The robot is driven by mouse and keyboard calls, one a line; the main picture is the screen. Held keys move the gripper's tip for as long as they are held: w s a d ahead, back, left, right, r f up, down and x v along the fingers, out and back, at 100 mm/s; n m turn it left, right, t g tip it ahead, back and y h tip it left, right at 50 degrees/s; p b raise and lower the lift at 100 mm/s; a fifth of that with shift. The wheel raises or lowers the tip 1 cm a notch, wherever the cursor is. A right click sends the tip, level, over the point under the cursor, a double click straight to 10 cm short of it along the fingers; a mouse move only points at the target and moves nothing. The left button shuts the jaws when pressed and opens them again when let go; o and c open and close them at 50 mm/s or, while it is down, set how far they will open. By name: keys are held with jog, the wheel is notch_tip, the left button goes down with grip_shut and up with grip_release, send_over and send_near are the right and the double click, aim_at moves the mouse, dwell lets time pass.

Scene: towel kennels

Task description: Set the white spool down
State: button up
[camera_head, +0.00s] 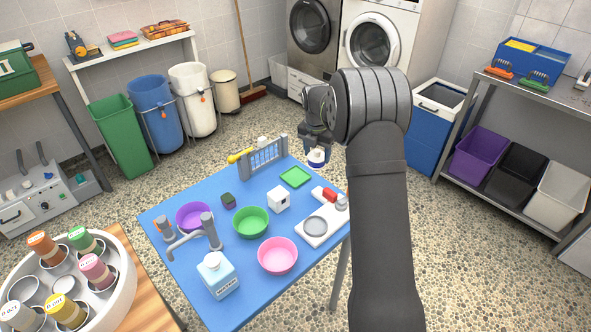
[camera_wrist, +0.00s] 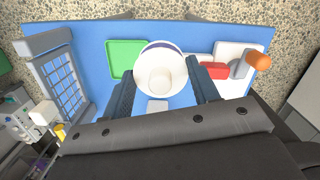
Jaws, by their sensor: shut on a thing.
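The white spool (camera_wrist: 160,80) is gripped between the two dark fingers of my gripper (camera_wrist: 161,88) in the wrist view. A dark blue band shows near its far rim. In the head view, the spool (camera_head: 316,158) hangs below my gripper (camera_head: 316,147), above the back right part of the blue table (camera_head: 180,268). A gap to the tabletop seems to show, but its height is hard to judge. A flat green square tray (camera_head: 296,177) lies on the table near the spool; it also shows left of the spool in the wrist view (camera_wrist: 122,60).
A grey rack (camera_head: 263,160) stands left of the green tray. A white cube (camera_head: 279,199), a white scale-like device (camera_head: 318,228), a red block (camera_head: 324,194), bowls in purple (camera_head: 194,216), green (camera_head: 251,222) and pink (camera_head: 277,256), and a soap bottle (camera_head: 217,275) occupy the table.

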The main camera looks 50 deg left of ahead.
jog(key=s+a+f, duration=0.1)
jog(key=a, duration=0.1)
jog(key=s+a+f, duration=0.1)
jog(key=a+f, duration=0.1)
jog(key=s+a+f, duration=0.1)
jog(key=a, duration=0.1)
jog(key=shift+a+f, duration=0.15)
jog(key=shift+a, duration=0.15)
jog(key=shift+s+f, duration=0.1)
jog(key=shift+f, duration=1.95)
jog(key=shift+f, duration=0.15)
jog(key=o, duration=1)
jog(key=r, duration=0.4)
jog(key=s+r, duration=0.1)
jog(key=r, duration=0.7)
jog(key=shift+s+d+r, duration=0.1)
jog(key=shift+s+d, duration=0.05)
jog(key=shift+s, duration=0.05)
